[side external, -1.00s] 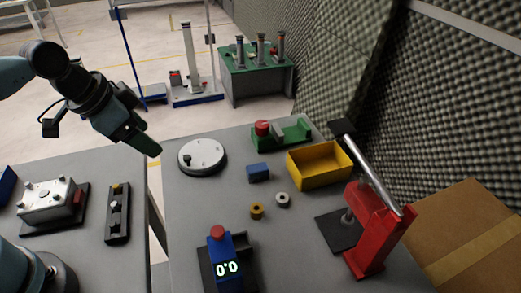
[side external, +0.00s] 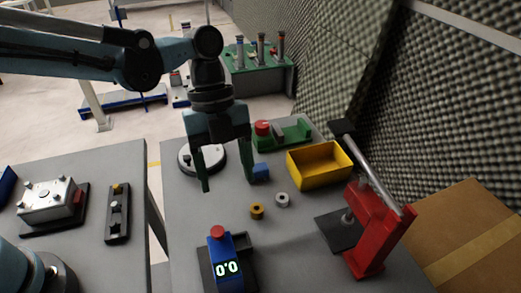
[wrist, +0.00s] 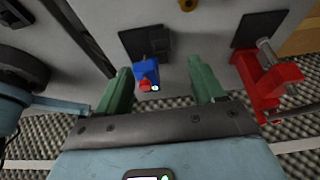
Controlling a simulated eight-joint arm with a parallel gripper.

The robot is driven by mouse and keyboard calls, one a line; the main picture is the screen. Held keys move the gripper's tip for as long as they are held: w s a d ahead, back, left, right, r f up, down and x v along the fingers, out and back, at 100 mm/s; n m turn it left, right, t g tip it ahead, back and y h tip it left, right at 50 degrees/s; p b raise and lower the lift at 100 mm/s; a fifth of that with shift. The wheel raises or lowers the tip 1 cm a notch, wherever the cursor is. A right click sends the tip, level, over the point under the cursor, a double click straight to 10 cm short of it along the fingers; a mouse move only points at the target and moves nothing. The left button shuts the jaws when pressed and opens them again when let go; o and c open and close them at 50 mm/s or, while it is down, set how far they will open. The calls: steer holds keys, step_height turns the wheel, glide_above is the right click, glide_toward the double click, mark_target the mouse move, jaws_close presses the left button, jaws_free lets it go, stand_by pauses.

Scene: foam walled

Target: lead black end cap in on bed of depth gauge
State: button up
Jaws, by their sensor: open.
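The depth gauge (side external: 223,262) is a blue upright body with a red top and a display reading 0.0, at the front of the table. Its black bed (side external: 243,246) lies flat behind and beside the body. The gauge also shows in the wrist view (wrist: 146,70), with its bed (wrist: 157,43) beyond it. I cannot pick out a black end cap for certain in either view. My gripper (side external: 228,185) is open and empty, pointing down above the table behind the gauge. Its green fingers (wrist: 160,70) stand apart in the wrist view.
A brass ring (side external: 257,211) and a grey ring (side external: 282,200) lie mid-table. A red lever press (side external: 367,235) stands right. A gap separates the left table (side external: 75,180).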

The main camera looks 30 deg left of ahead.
mark_target(239, 234)
steer(key=shift+d, duration=0.15)
steer(key=x, duration=1.2)
steer(key=shift+s+f, duration=0.1)
stand_by(0.3)
steer(key=c, duration=1.1)
steer(key=shift+s+a, duration=0.25)
steer(key=shift+s, duration=0.4)
steer(key=shift+s+a, duration=0.25)
steer(key=shift+s, duration=0.4)
steer(key=shift+s+a, duration=0.3)
steer(key=shift+s, duration=0.35)
